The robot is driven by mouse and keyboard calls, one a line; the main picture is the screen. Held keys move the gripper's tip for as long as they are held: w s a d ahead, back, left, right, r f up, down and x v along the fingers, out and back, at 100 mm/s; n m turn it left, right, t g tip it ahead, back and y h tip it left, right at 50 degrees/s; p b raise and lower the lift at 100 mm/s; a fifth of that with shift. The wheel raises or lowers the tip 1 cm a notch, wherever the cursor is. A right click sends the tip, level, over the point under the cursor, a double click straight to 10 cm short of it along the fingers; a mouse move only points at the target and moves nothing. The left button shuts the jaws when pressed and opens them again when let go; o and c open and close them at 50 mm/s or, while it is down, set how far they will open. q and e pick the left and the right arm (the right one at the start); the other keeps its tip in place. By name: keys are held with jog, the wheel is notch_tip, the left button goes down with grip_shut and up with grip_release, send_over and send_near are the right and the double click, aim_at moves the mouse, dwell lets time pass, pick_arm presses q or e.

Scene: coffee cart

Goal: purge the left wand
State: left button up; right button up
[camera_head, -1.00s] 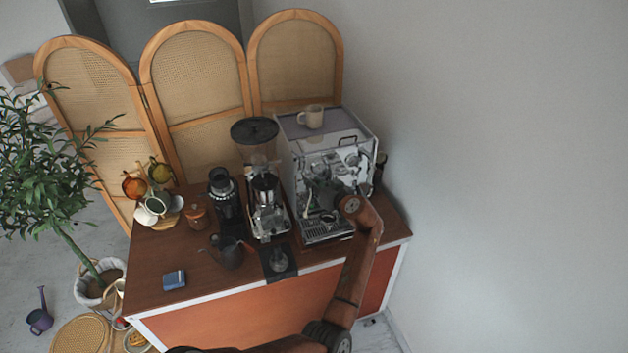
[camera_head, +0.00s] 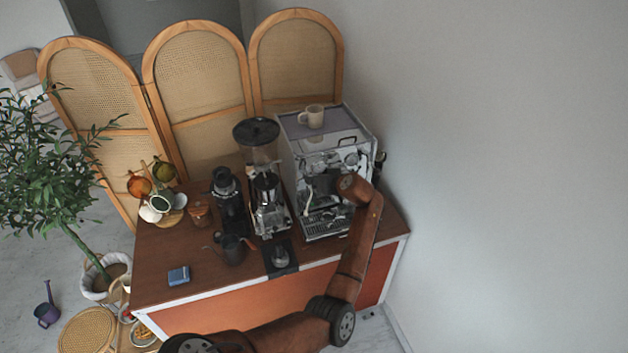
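The espresso machine (camera_head: 362,137) stands at the right end of the brown cart, with a cup on top. My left arm reaches up from the bottom of the picture to the machine's front. My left gripper (camera_head: 318,188) is a small dark shape before the group area, above the drip tray (camera_head: 325,224). Its fingers are too small and dark to show whether they are open or shut. My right gripper is not in view.
A grinder (camera_head: 262,150) stands left of the machine. A dark pitcher (camera_head: 233,250), a blue cloth (camera_head: 179,275) and a tamping mat (camera_head: 290,268) lie near the front edge. Cups hang on a stand at the left. A wall closes off the right side.

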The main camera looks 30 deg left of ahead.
pick_arm(q)
jog(key=o, duration=0.4)
jog(key=shift+o, duration=0.2)
jog(key=v, duration=1.2)
dwell(1.2)
